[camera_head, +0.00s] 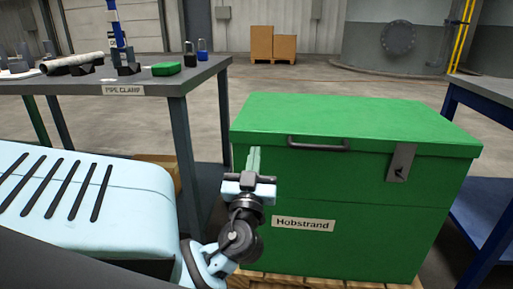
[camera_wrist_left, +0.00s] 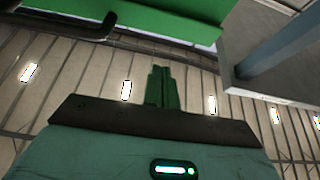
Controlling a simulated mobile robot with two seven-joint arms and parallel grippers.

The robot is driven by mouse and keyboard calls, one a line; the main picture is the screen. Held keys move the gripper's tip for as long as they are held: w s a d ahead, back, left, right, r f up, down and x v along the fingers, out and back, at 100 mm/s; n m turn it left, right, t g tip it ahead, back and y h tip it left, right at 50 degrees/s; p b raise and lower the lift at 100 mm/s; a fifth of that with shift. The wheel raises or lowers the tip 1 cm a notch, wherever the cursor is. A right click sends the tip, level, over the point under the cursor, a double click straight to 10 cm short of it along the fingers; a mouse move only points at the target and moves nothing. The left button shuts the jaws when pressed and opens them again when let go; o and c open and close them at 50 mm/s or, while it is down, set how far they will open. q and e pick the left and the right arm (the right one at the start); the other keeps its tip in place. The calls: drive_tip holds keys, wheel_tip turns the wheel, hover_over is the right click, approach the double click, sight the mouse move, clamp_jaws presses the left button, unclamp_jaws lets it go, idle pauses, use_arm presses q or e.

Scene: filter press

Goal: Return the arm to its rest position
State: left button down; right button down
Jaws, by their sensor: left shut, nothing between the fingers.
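My left arm comes in from the lower left in the head view. Its left gripper (camera_head: 253,160) points upward in front of the green chest (camera_head: 345,215), near the left part of its front face. The gripper is shut and empty; its two green fingers lie together. The wrist view shows the same closed fingers (camera_wrist_left: 161,85) pointing up, with the chest's dark handle (camera_wrist_left: 70,28) beyond them at the upper left. I cannot tell exactly how far the fingers are from the chest. My right gripper is not in view.
The chest is closed and stands on a wooden pallet (camera_head: 330,283). A grey workbench (camera_head: 190,85) with a pipe, clamp parts and a green item (camera_head: 166,69) stands at the left. A blue-framed table (camera_head: 485,97) is at the right. Cardboard boxes (camera_head: 273,45) stand at the back.

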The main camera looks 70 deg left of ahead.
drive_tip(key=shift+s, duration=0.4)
